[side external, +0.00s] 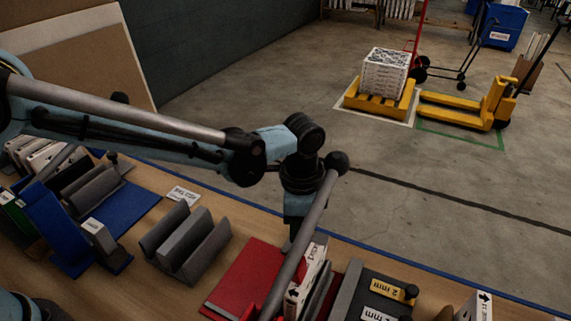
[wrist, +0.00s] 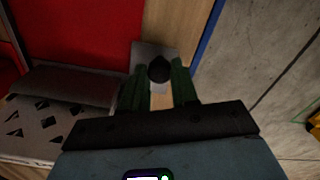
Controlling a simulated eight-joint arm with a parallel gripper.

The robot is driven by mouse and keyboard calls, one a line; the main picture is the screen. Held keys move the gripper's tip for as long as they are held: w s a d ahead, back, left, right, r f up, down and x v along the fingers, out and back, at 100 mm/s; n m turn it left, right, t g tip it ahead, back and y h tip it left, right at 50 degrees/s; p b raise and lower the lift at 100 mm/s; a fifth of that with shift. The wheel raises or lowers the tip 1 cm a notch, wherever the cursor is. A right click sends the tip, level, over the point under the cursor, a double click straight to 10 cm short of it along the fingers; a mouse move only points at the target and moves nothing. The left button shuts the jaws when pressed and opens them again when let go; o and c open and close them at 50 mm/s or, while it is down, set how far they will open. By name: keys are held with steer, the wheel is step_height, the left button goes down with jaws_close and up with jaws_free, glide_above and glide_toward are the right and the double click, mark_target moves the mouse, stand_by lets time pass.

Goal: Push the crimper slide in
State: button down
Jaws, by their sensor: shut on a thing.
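In the wrist view, the dark green fingers of my gripper (wrist: 158,74) are closed around a black knob (wrist: 159,67). The knob stands on a small grey plate (wrist: 145,48), which I take for the crimper slide, beside a red surface (wrist: 95,25). In the side view, my gripper (side external: 298,232) points down near the table's far edge, behind a slanting grey rod (side external: 305,235) with a black ball end. The red base (side external: 240,278) lies left of the rod. The fingertips and knob are hidden there, and I cannot tell how far the slide sticks out.
Pale boxes (side external: 308,272) stand right of the rod. A dark block with 2 mm labels (side external: 380,288) is further right. A grey grooved rack (side external: 185,243) and blue stand (side external: 60,230) are at left.

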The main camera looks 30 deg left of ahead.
steer(key=c, duration=0.8)
jaws_free()
steer(key=shift+d, duration=0.2)
steer(key=shift+c, duration=0.2)
step_height(320, 180, up, 12)
steer(key=shift+a+r, duration=0.1)
steer(key=s+a+r+n+t+h, duration=0.1)
steer(key=a+r+n+t, duration=0.15)
steer(key=a, duration=0.45)
steer(key=s+a+r+n+t, duration=0.1)
steer(key=a+n, duration=0.3)
steer(key=a, duration=0.4)
steer(key=s+a+f+n+t, duration=0.3)
steer(key=s+a+n, duration=0.4)
steer(key=a, duration=0.5)
steer(key=shift+s+a+f+t+y, duration=0.15)
steer(key=shift+s+f+t+y, duration=0.25)
steer(key=shift+s+f, duration=0.35)
